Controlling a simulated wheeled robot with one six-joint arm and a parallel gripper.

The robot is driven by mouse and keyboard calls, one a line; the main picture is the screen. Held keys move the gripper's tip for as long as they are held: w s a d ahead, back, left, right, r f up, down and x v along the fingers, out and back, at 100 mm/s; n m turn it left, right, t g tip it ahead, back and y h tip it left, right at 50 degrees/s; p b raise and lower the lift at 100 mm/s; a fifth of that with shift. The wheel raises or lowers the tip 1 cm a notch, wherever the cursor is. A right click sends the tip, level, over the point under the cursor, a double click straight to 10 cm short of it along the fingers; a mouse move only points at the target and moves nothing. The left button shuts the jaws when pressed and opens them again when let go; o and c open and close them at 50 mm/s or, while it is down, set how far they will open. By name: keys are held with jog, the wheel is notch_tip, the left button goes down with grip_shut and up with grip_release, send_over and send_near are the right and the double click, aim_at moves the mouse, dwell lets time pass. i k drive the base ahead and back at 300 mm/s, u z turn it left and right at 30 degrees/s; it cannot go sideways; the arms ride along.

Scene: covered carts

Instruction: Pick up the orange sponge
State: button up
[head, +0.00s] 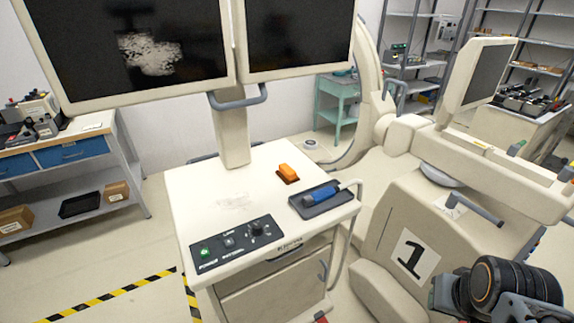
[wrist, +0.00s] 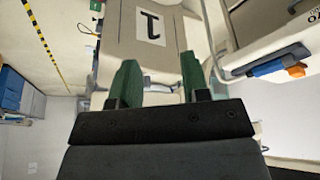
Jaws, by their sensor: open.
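An orange sponge (head: 288,173) lies on the white top of the cart (head: 205,185), behind a dark tray. In the wrist view the sponge (wrist: 297,70) shows small at the right edge, beside the blue item. My gripper (wrist: 160,80) is open and empty, its two green fingers apart, with the cart body marked 1 beyond them. In the head view my arm is at the lower right, well away from the sponge; the fingertips are hard to make out there.
A control panel (head: 230,243) is at the front left. Two monitors (head: 135,50) rise above the cart on a post (head: 231,135). The machine marked 1 (head: 410,255) stands to the right.

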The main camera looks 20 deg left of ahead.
aim_at(288, 175)
jog(key=u, duration=0.65)
jog(key=i, duration=0.9)
jog(key=u, duration=0.7)
